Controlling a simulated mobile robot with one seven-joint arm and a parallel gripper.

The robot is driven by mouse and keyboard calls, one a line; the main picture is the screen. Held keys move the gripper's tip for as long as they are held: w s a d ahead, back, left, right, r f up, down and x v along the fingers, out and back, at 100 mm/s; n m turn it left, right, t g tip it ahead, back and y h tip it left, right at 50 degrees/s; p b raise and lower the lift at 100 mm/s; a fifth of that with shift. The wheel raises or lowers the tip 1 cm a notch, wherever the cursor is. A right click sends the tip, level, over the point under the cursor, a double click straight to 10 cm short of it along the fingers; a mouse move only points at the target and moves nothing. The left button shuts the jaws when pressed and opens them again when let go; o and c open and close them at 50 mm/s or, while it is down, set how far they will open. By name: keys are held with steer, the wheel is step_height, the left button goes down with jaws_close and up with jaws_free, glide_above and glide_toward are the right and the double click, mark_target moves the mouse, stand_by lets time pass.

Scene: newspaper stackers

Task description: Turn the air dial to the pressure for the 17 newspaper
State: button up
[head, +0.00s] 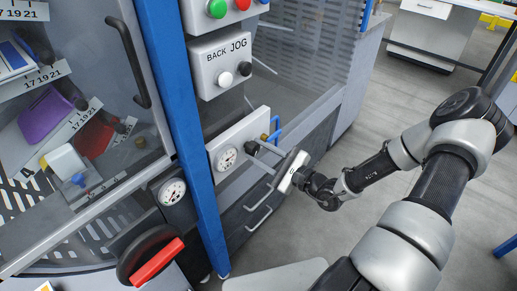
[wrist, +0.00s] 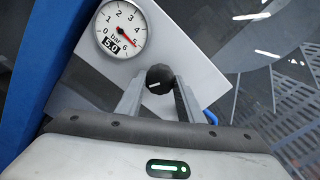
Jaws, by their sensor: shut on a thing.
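The air dial, a small black knob with a white mark (wrist: 158,74), sits on a pale panel (wrist: 190,50). My gripper (wrist: 158,90) is shut on the dial, one finger on each side. In the head view my gripper (head: 258,152) reaches in from the right to the panel (head: 258,127). The round air gauge (wrist: 121,29) beside the dial has a red needle near 5, and its small display reads 5.0 bar. The gauge also shows in the head view (head: 226,158), too small to read. The fingers partly hide the dial there.
A blue post (head: 190,130) stands left of the panel. A second gauge (head: 172,192) and a red-handled wheel (head: 155,262) are lower left. The BACK/JOG button box (head: 224,65) is above. Scales marked 17 19 21 (head: 47,76) show behind the glass door. Floor is open at right.

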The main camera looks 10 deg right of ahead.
steer(key=n, duration=0.5)
steer(key=shift+n, duration=0.4)
stand_by(0.3)
steer(key=o, duration=1.1)
steer(key=shift+d, duration=0.1)
steer(key=p+v, duration=0.1)
steer(key=v, duration=1.6)
steer(key=shift+s+r+p, duration=0.1)
steer(key=shift+s+p, duration=0.1)
steer(key=shift+p, duration=0.2)
